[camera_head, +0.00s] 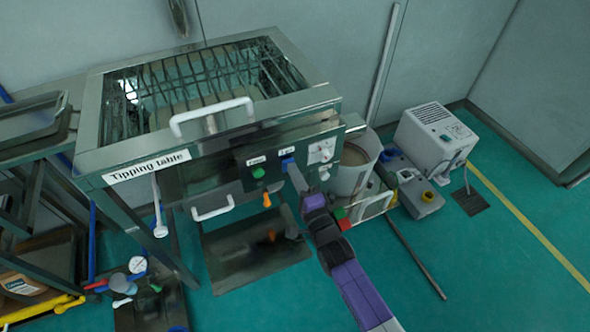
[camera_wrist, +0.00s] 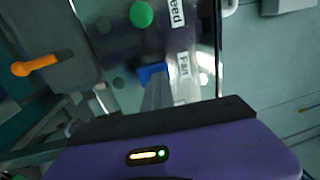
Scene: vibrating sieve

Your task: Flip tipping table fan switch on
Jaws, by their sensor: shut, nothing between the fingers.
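The tipping table (camera_head: 137,170) is a metal frame with a grated top and a white label. On its front is a dark control panel (camera_head: 268,178) with a green button (camera_head: 258,172) and a blue fan switch (camera_head: 287,162). In the wrist view the blue switch (camera_wrist: 152,73) lies beside the "Fan" label (camera_wrist: 182,75), and the green button (camera_wrist: 141,14) is by a label ending in "eed". My gripper (camera_head: 291,166) is shut, with its tip at the blue switch, touching or very close. The fingers partly hide the switch, so its position is unclear.
A white handle (camera_head: 212,115) stands out above the panel, and another white handle (camera_head: 213,210) is below. An orange lever (camera_head: 266,200) is under the panel. A round pale container (camera_head: 352,170) stands to the right.

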